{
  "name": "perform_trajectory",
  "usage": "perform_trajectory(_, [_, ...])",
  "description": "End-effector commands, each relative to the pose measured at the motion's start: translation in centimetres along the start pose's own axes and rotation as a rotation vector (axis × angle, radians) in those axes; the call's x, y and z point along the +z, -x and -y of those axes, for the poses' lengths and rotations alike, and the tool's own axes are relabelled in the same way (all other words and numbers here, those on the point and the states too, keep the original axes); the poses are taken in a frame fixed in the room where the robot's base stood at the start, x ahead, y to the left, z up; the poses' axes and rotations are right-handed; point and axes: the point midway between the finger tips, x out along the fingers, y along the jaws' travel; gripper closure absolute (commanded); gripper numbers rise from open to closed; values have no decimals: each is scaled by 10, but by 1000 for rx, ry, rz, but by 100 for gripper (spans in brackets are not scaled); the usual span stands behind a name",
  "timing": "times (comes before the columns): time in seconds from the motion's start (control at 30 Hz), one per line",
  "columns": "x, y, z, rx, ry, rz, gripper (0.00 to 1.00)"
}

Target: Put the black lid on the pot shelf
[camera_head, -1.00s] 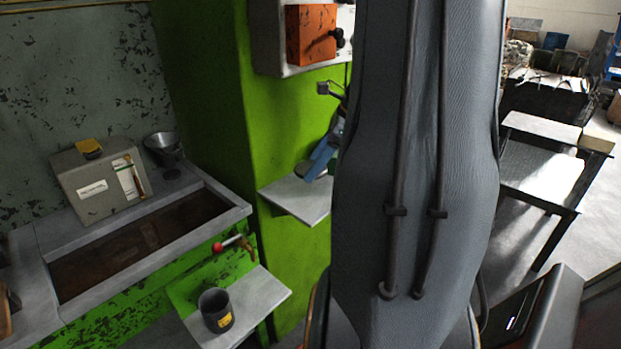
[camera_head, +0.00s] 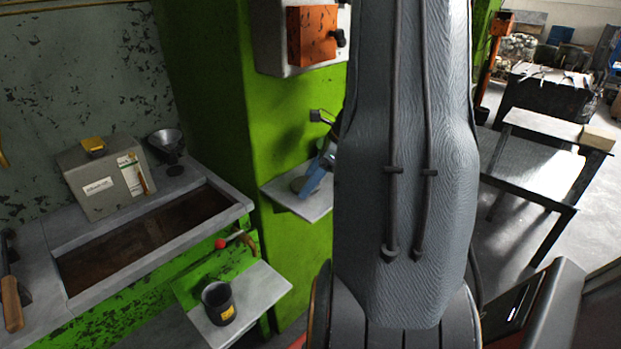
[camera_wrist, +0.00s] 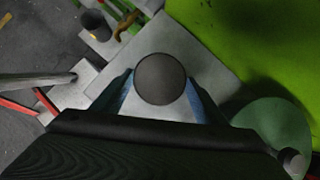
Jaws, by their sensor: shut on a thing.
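My gripper (camera_wrist: 161,92) is shut on the black lid (camera_wrist: 161,79), a round dark disc between its two blue fingers in the wrist view. The lid is above or on the light grey upper shelf (camera_wrist: 190,42); I cannot tell if they touch. In the head view this upper shelf (camera_head: 312,207) is on the green press column, and a blue finger (camera_head: 318,178) shows over it. The pot shelf (camera_head: 262,291) is lower and left, with a dark pot (camera_head: 218,303) with a yellow label standing on it. The pot also shows in the wrist view (camera_wrist: 94,24). My arm hides much of the centre.
A red-knobbed lever (camera_head: 221,244) sticks out above the pot shelf. The trough (camera_head: 140,240), a grey box (camera_head: 105,183) and a metal funnel (camera_head: 166,146) are at left. The green column (camera_head: 215,100) stands close behind. A green disc (camera_wrist: 272,130) is beside the gripper.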

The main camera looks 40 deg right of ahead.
Motion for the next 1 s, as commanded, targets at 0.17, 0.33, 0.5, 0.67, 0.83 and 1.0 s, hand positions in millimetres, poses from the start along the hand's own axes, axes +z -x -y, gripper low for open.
perform_trajectory(0.17, [-2, -3, 0, 0, 0, 0, 32])
perform_trajectory(0.33, [-1, -2, 0, 0, 0, 0, 15])
perform_trajectory(0.5, [-1, -2, 0, 0, 0, 0, 15])
perform_trajectory(0.67, [0, 4, 1, -2, 0, 0, 15])
perform_trajectory(0.83, [0, 29, 1, -6, 1, -1, 15])
perform_trajectory(1.0, [0, 65, 1, -6, 1, 0, 15])
